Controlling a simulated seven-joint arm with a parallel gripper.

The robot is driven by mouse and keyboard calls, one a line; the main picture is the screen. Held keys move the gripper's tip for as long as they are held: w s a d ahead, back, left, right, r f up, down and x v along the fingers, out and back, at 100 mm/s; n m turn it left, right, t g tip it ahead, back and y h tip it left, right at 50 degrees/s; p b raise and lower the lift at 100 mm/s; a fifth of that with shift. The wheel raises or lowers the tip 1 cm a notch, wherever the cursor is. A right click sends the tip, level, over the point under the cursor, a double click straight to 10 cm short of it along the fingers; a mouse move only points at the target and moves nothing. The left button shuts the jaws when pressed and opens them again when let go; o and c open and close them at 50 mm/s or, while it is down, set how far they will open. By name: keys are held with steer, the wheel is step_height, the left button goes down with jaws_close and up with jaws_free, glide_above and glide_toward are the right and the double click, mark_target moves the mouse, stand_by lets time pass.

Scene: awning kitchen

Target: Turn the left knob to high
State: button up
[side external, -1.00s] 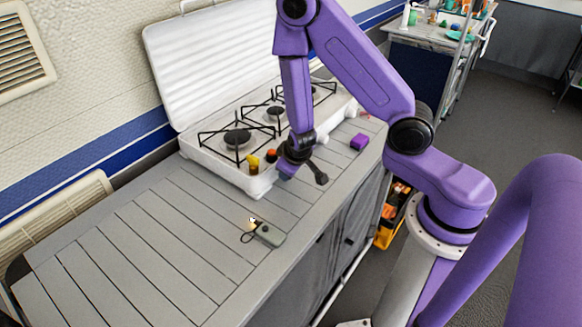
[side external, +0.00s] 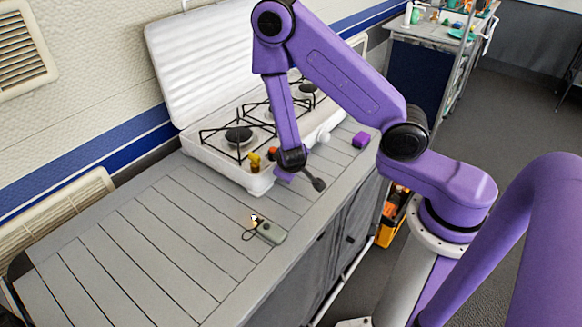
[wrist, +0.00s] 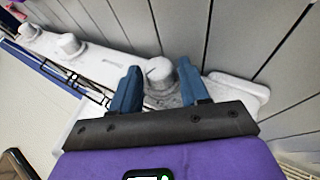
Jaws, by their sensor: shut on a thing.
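The white stove (side external: 228,178) stands on the counter with its lid raised. In the wrist view the left knob (wrist: 160,69) is a pale round knob near the end of the stove's front panel. My gripper (wrist: 160,88) has one blue finger on each side of this knob and is shut on it. Two other pale knobs (wrist: 72,43) (wrist: 28,30) show farther along the panel. In the side view my gripper (side external: 284,176) is at the stove's front left corner, and its fingertips and the left knob are hidden. A white knob (side external: 323,137) shows to its right.
Small yellow (side external: 254,161) and orange (side external: 272,153) things are beside my wrist at the stove's corner. A grey-green device (side external: 271,233) lies on the counter in front. A purple block (side external: 360,140) sits to the right. The left counter (side external: 130,245) is clear.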

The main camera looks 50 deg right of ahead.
steer(key=o, duration=0.8)
steer(key=shift+r, duration=0.1)
steer(key=shift+v, duration=8.65)
steer(key=shift+a, duration=0.1)
